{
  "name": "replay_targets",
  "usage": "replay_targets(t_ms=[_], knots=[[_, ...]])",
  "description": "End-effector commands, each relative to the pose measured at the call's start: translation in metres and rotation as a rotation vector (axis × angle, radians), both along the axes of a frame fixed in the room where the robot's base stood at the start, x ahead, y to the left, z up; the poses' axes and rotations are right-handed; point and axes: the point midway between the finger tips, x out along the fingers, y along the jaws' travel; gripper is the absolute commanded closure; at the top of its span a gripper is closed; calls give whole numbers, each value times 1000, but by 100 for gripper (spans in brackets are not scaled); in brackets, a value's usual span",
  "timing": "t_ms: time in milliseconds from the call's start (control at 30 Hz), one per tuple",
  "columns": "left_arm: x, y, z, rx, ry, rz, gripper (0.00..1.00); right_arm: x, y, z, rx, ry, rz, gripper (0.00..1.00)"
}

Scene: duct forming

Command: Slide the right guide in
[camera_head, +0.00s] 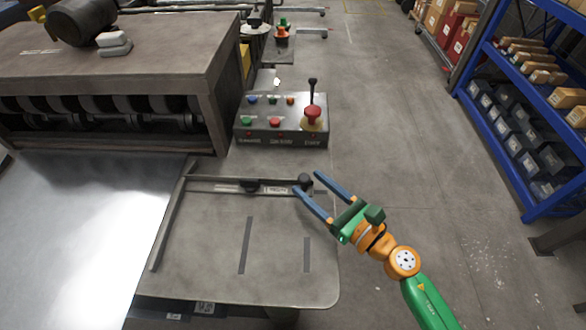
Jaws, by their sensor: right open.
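The right guide is a dark rail (222,186) along the far edge of the grey side table (200,270). A dark clamp sits on it near the middle, and a dark round knob (305,182) stands at its right end. My right gripper (308,183) comes in from the lower right. Its two blue fingers are spread apart, with the knob between or just beside their tips; whether they touch it I cannot tell. My left gripper is not in view. A second thin rail (165,230) runs along the table's left side beside a shiny metal sheet (80,220).
A control box (280,120) with coloured buttons, a red stop knob and a black lever stands just beyond the guide. The large roller machine (120,70) fills the upper left. Blue shelves (530,110) with boxes stand at the right. The floor (410,140) between is clear.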

Motion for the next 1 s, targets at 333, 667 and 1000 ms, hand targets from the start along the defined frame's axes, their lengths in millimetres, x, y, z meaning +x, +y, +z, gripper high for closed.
replay_targets(t_ms=[333,667,1000], knots=[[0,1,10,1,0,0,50,42,42,2,4,2,1,38],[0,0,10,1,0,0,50,43,45,1,3,3,2,57],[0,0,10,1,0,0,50,43,44,1,4,4,2,100]])
